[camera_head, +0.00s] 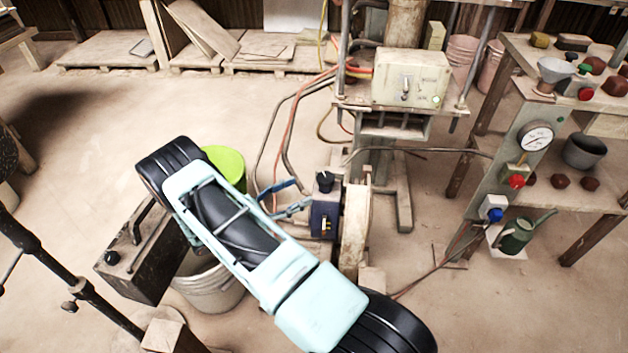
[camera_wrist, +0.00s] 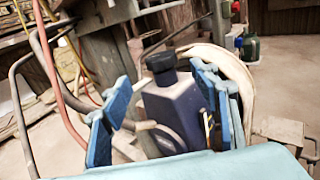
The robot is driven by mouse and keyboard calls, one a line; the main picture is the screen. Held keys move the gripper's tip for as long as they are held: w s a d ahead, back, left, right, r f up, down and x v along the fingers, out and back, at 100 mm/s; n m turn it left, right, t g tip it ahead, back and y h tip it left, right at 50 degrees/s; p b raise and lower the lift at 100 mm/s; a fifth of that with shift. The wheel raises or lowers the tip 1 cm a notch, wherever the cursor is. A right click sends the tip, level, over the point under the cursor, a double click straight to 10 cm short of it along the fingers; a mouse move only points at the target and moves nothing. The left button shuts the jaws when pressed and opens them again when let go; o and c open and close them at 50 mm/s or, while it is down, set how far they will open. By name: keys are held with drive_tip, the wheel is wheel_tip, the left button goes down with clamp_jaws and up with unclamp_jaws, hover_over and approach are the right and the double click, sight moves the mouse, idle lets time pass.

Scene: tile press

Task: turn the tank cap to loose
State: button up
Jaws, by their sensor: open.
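The tank cap (camera_head: 325,180) is a black ridged knob on top of a dark blue tank (camera_head: 322,218). The cap also shows in the wrist view (camera_wrist: 161,68), upright on the tank's short neck. My gripper (camera_head: 302,193) is open, with its blue fingers reaching toward the tank from the left in the head view. In the wrist view my gripper (camera_wrist: 160,88) has one finger on each side of the tank and cap, with nothing held. The cap appears clear of both fingers. I cannot make out any mark showing how far it is turned.
A pale wheel (camera_head: 355,232) stands right behind the tank. Hoses (camera_head: 284,130) run close by on the left. The press with its cream box (camera_head: 411,78) is behind. A gauge panel (camera_head: 520,150) and shelves stand at the right. A green bucket (camera_head: 226,163) is beside my arm.

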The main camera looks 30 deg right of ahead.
sight(318, 182)
drive_tip(key=d, duration=0.3)
drive_tip(key=d+b, duration=0.1)
drive_tip(key=d, duration=0.6)
drive_tip(key=shift+w+d, duration=0.35)
drive_tip(key=c, duration=1.2)
